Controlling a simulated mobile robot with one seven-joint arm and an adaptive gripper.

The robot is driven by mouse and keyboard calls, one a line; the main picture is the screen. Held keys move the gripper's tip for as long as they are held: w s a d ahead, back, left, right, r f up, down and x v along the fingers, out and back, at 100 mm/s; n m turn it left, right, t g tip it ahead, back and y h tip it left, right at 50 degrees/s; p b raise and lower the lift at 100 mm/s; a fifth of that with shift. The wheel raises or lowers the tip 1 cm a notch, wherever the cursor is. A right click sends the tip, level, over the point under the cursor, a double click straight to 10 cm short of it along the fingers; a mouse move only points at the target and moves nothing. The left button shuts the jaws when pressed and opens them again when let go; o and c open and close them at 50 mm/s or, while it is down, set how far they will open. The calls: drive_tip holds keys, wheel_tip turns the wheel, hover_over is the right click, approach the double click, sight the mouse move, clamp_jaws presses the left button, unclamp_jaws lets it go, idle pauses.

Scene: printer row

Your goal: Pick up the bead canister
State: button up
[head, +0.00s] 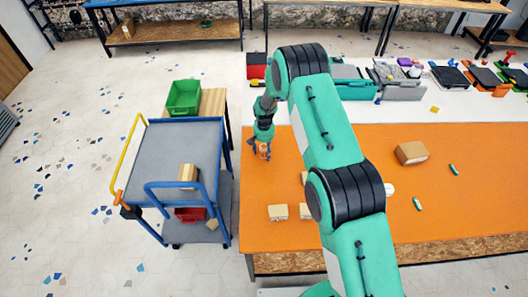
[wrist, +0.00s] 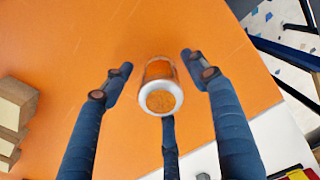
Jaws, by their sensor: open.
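The bead canister (wrist: 160,98) is a small cylinder with a white rim and orange showing inside it. It stands on the orange tabletop in the wrist view. In the head view the canister (head: 264,151) shows small below my gripper, partly covered by the fingers. My gripper (wrist: 158,76) is open, with a dark blue finger on each side of the canister and a third finger beyond its lower edge. Gaps show between the two side fingers and the canister. In the head view my gripper (head: 262,155) points down near the table's left edge.
Small cartons (head: 278,212) sit near the table's front edge, and a larger box (head: 411,153) lies to the right. A blue-framed cart (head: 180,140) stands left of the table. The orange surface around the canister is mostly clear.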

sight(264, 148)
idle(0.5)
drive_tip(key=c, duration=1.3)
drive_tip(key=shift+r, duration=0.1)
drive_tip(key=shift+r, duration=0.55)
drive_tip(key=shift+s+r, duration=0.15)
drive_tip(key=shift+r, duration=0.45)
drive_tip(key=shift+s+r, duration=0.15)
drive_tip(key=shift+r, duration=0.4)
drive_tip(key=s+d, duration=0.1)
drive_tip(key=s, duration=0.4)
drive_tip(key=s+d+r+b, duration=0.1)
drive_tip(key=s, duration=0.4)
drive_tip(key=s+d, duration=0.1)
drive_tip(key=s, duration=0.4)
drive_tip(key=shift+d+r, duration=0.2)
